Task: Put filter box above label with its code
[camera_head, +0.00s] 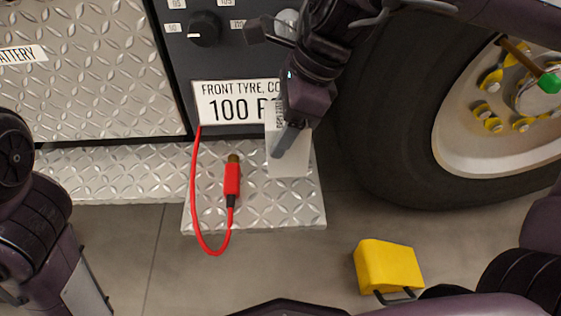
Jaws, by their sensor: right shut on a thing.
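A pale grey-white box (288,165) with small print on its side, which looks like the filter box, is held upright in front of the pump panel. My right gripper (288,142) is shut on it, and a dark finger lies across its face. The box and gripper cover the right end of the white label (228,104), which reads "FRONT TYRE" and "100". No code is readable on the box. My left arm shows at the left edge, but its gripper is out of view.
A red hose with a red connector (232,180) hangs over the silver tread-plate step (310,208). A dark knob (204,29) sits on the panel above the label. A big tyre (400,150) stands at right, and a yellow chock (388,266) lies on the floor.

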